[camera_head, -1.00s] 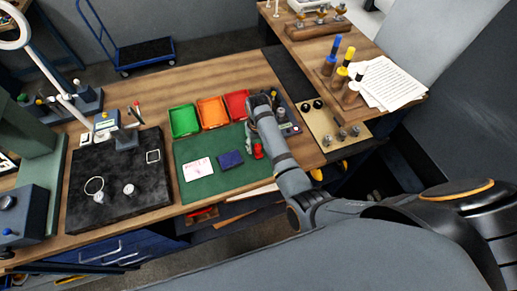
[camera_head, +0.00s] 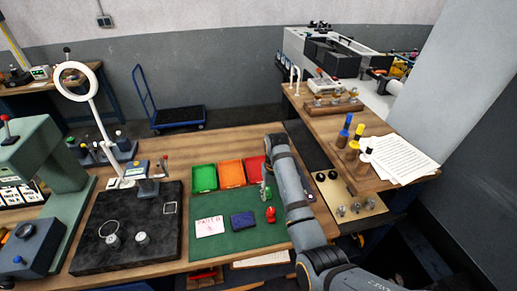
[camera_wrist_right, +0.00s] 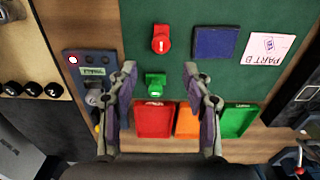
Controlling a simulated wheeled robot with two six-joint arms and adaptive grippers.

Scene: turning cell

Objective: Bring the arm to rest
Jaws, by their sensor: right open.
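My right arm reaches in from the lower right in the head view, over the right edge of the green mat (camera_head: 240,238). My right gripper (camera_wrist_right: 163,80) shows in the right wrist view with its two fingers wide apart and nothing between them. It is above the mat, near a green part (camera_wrist_right: 155,84) and a red part (camera_wrist_right: 161,40). In the head view the red part (camera_head: 270,214) stands on the mat beside my arm, and the forearm hides most of the gripper. My left gripper is not in view.
Green (camera_head: 204,178), orange (camera_head: 231,173) and red (camera_head: 254,168) trays line the back of the mat. A black plate (camera_head: 88,255) and a ring lamp (camera_head: 75,80) stand left.

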